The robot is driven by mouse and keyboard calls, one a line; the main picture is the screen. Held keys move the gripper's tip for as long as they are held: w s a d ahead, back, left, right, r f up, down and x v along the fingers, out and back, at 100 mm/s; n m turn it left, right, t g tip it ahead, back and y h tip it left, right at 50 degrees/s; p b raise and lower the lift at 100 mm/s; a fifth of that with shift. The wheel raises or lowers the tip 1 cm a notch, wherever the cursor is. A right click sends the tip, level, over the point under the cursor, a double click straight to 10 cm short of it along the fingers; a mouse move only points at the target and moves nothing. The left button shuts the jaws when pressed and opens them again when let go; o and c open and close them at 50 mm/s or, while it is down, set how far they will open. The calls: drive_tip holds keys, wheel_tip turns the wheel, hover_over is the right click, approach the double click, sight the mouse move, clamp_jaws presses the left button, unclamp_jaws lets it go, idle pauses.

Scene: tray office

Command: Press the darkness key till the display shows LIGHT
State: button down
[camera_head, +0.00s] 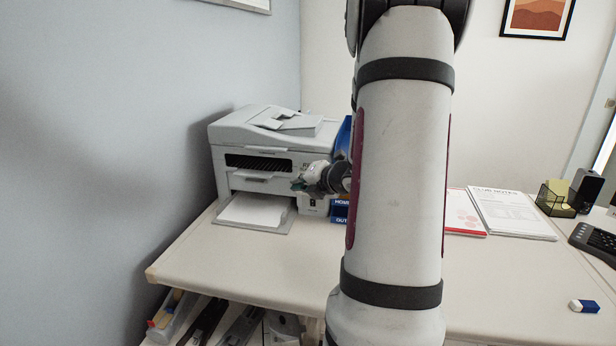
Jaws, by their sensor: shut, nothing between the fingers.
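A light grey copier (266,150) stands at the back left of the desk, against the wall. A sheet of paper lies in its low front tray (230,224). My gripper (298,186) is at the right part of the copier's front, seen small and partly from behind my wrist. It is shut and holds nothing. I cannot tell whether the fingertips touch the copier. The darkness key and the display are not readable here; my gripper and arm cover much of the copier's right side.
Blue trays marked HOME and OUT (340,212) stand right of the copier, partly behind my arm. Papers (510,214), a mesh holder (553,198), a black phone (594,240) and an eraser (583,306) are at the right. The front left desktop (240,262) is clear.

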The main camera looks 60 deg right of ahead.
drive_tip(key=w+d+f, duration=0.3)
drive_tip(key=d, duration=0.4)
drive_tip(key=shift+d+f+b, duration=0.2)
drive_tip(key=shift+f+b, duration=0.05)
drive_tip(key=shift+b, duration=0.1)
drive_tip(key=shift+w, duration=0.1)
idle(1.5)
drive_tip(key=shift+w+d+f, duration=0.1)
drive_tip(key=shift+d+f, duration=0.1)
drive_tip(key=shift+d, duration=0.15)
drive_tip(key=shift+w+d+f, duration=0.15)
drive_tip(key=shift+d, duration=0.15)
idle(0.7)
idle(0.3)
drive_tip(key=shift+s+a+r, duration=0.3)
drive_tip(key=shift+a+r, duration=0.05)
drive_tip(key=shift+a, duration=0.3)
drive_tip(key=shift+s+a+r+p, duration=0.15)
drive_tip(key=shift+s+a+r, duration=0.2)
drive_tip(key=shift+a, duration=0.35)
drive_tip(key=shift+s+a+r+p, duration=0.15)
drive_tip(key=shift+s+a+r, duration=0.15)
drive_tip(key=shift+a, duration=0.4)
drive_tip(key=shift+s+a+r+p, duration=0.15)
drive_tip(key=shift+s+a+r, duration=0.15)
drive_tip(key=shift+a, duration=0.4)
